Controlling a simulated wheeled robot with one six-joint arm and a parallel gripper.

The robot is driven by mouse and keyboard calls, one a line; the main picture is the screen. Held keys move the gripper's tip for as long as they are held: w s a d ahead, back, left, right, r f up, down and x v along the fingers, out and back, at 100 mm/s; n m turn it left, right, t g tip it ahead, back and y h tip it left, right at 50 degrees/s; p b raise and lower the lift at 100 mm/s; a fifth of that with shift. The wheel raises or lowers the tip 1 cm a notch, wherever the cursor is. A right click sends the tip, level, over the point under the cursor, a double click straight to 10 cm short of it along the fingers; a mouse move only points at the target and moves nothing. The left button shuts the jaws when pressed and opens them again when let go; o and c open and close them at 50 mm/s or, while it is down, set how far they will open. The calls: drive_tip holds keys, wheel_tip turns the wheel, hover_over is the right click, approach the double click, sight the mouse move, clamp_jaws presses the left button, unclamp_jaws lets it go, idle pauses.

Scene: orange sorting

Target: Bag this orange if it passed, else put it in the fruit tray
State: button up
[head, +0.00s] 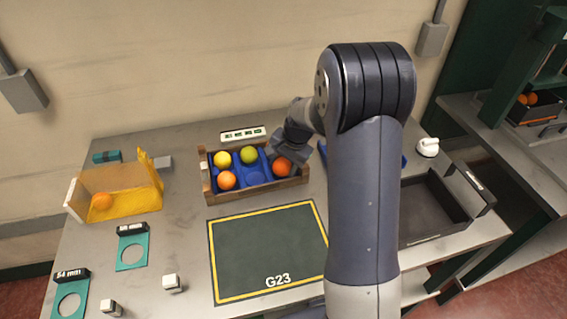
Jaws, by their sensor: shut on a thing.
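The fruit tray (240,195) is a wooden crate with a blue insert of round hollows, at the back middle of the table. My gripper (285,157) is over the tray's right end, shut on an orange (282,168) low at the tray's right hollow. I cannot tell whether this orange touches the hollow. The tray also holds a yellow fruit (222,159), a green fruit (249,155) and another orange (228,180). A yellow see-through bag (135,183) lies at the left with an orange (102,201) inside.
A dark mat marked G23 (268,250) lies clear in front. A small panel (243,134) stands behind the tray. A dark open bin (425,212) is at the right. My arm hides the table's middle right.

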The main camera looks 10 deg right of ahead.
drive_tip(key=shift+f, duration=0.2)
drive_tip(key=o, duration=1.1)
drive_tip(key=o, duration=0.3)
drive_tip(key=shift+o, duration=0.2)
drive_tip(key=shift+s, duration=0.1)
drive_tip(key=shift+r+p, duration=2.8)
drive_tip(key=shift+r, duration=1.3)
